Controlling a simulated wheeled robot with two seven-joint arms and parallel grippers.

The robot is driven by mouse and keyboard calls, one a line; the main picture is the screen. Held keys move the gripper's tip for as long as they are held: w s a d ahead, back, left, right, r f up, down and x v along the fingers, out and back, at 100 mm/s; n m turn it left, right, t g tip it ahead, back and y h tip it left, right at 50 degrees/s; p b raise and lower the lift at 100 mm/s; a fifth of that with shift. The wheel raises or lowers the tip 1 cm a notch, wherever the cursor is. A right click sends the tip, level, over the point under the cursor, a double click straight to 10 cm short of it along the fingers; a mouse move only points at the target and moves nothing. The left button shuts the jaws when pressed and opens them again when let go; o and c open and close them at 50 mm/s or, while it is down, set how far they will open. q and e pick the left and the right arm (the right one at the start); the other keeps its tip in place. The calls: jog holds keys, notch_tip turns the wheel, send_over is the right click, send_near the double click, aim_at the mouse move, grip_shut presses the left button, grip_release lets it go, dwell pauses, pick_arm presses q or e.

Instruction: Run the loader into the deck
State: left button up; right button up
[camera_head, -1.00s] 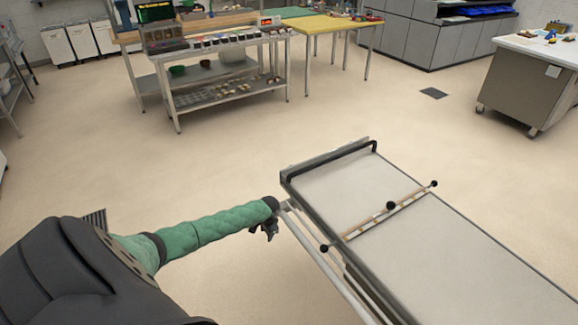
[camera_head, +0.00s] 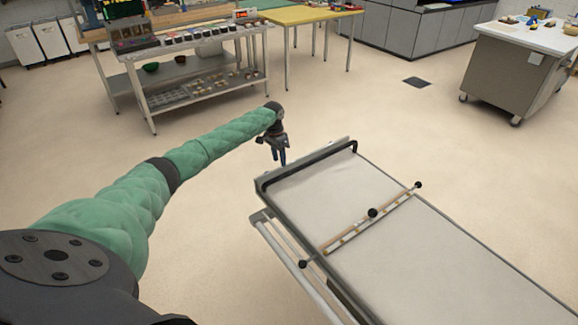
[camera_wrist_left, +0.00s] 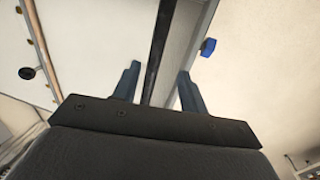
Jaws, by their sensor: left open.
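The loader (camera_head: 400,230) is a long pale flat bed in a grey metal frame, running from the middle to the lower right in the head view. A black handle bar (camera_head: 353,147) spans its far end. A thin crossbar (camera_head: 345,235) with black knobs lies across the bed. My left gripper (camera_head: 279,160) is open and points down near the loader's far left corner. In the left wrist view, the black bar (camera_wrist_left: 158,45) runs between the two open fingers (camera_wrist_left: 160,82); I cannot tell how deep it sits between them. My right gripper is out of view.
A steel shelf table (camera_head: 190,85) with small containers stands behind, with a yellow-topped table (camera_head: 300,14) beside it. A white-topped cabinet on wheels (camera_head: 520,70) stands at the far right. The floor beyond the loader is open, with a dark drain (camera_head: 416,82).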

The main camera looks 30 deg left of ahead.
aim_at(284, 174)
pick_arm(q)
jog(key=f+p, duration=0.1)
jog(key=f, duration=0.1)
jog(key=d+f, duration=0.1)
jog(key=d+f+p, duration=0.1)
jog(key=f, duration=0.1)
jog(key=shift+w+f+p, duration=0.25)
jog(key=shift+f+p, duration=0.1)
jog(key=shift+s+f, duration=0.25)
jog(key=shift+f, duration=0.1)
jog(key=shift+w+f, duration=0.1)
jog(key=shift+f, duration=0.2)
jog(key=shift+r, duration=0.1)
jog(key=c, duration=0.8)
grip_shut()
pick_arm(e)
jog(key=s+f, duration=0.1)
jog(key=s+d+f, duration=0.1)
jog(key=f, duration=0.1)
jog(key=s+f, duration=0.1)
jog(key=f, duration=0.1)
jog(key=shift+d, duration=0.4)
